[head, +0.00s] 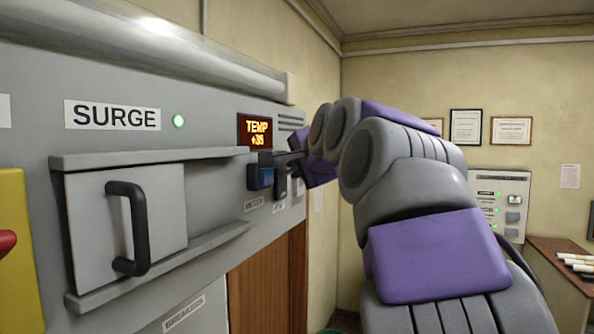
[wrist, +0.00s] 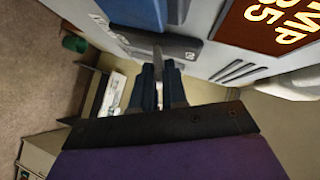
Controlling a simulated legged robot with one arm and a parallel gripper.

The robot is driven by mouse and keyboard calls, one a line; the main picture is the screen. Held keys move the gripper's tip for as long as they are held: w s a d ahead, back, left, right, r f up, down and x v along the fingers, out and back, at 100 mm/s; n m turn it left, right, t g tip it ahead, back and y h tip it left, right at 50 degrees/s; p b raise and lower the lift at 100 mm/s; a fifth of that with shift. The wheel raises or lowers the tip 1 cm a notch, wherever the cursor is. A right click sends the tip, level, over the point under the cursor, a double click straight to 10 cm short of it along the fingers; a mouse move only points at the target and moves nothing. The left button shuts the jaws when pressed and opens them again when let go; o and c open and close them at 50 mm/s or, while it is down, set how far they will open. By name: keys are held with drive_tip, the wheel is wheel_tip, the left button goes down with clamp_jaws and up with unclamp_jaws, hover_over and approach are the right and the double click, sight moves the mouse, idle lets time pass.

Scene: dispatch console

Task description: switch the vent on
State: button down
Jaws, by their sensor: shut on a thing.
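A row of small switches sits on the grey console below the TEMP display. A blue-fronted switch (head: 261,177) is nearest, and a dark switch (head: 281,183) stands just beyond it. Their small labels are too blurred to read, so I cannot tell which is the vent's. My gripper (head: 288,157) reaches in from the right at the switches. In the wrist view my gripper's blue fingers (wrist: 160,88) are shut on a thin grey lever (wrist: 158,64) that sticks out from a dark housing (wrist: 180,47). The fingers and arm hide part of the row.
The TEMP display (head: 257,131) reads +35. A SURGE label (head: 112,115) has a lit green lamp (head: 179,121) beside it. A drawer-like panel with a black handle (head: 127,229) juts out on the near left. A wall box (head: 499,205) and table (head: 565,262) stand at right.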

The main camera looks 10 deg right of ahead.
drive_tip(key=shift+w+g, duration=0.1)
drive_tip(key=shift+g, duration=0.2)
idle(0.5)
drive_tip(key=c, duration=1.6)
unclamp_jaws()
drive_tip(key=shift+o, duration=0.8)
drive_tip(key=shift+w, duration=0.2)
drive_tip(key=shift+s+d+r, duration=0.1)
drive_tip(key=b+v, duration=0.1)
drive_tip(key=v, duration=1.6)
drive_tip(key=shift+a+b, duration=0.2)
drive_tip(key=shift+b, duration=0.2)
